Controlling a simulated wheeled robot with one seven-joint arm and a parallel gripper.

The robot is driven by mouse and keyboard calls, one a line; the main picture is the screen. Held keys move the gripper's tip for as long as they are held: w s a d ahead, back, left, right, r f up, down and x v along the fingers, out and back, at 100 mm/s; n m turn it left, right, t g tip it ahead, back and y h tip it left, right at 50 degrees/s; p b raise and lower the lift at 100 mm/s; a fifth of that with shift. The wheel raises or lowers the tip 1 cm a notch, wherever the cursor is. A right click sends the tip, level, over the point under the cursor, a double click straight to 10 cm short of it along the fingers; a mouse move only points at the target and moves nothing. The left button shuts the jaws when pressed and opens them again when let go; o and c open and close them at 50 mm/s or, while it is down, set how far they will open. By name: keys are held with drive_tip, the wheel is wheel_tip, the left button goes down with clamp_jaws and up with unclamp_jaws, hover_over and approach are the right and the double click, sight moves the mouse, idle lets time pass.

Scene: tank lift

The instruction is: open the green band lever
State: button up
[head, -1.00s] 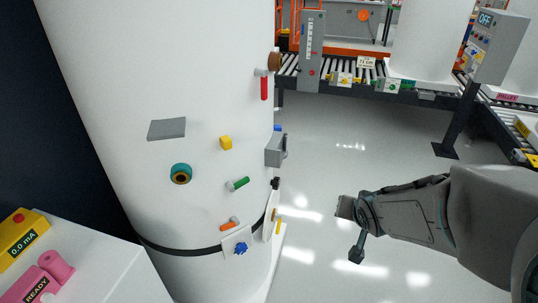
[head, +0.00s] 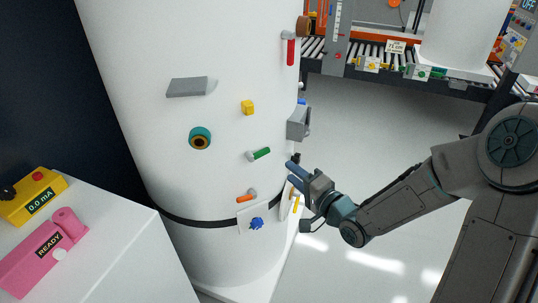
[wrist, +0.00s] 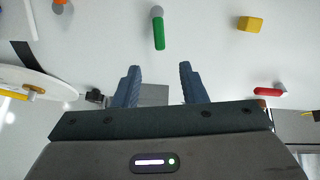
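The green band lever (head: 261,153) sticks out from the white tank (head: 150,60), at mid-height. It is a short green handle on a grey pivot. In the wrist view the green lever (wrist: 159,33) lies beyond the fingertips, roughly centred between them. My gripper (head: 293,170) is to the right of the lever and a little lower in the head view, apart from it. In the wrist view my gripper (wrist: 158,68) has its two blue fingers spread wide with nothing between them but tank surface and a grey box.
Near the lever are a yellow block (head: 248,107), an orange lever (head: 246,197), a red lever (head: 291,50), a grey box (head: 298,123) and a blue knob (head: 256,223). A white cabinet (head: 130,262) stands at left. Open floor lies right of the tank.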

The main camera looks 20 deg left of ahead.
sight(267, 152)
drive_tip(key=x, duration=1.1)
drive_tip(key=shift+w+a, duration=0.25)
drive_tip(key=shift+c, duration=0.4)
clamp_jaws()
drive_tip(key=shift+d, duration=0.2)
drive_tip(key=shift+a, duration=0.15)
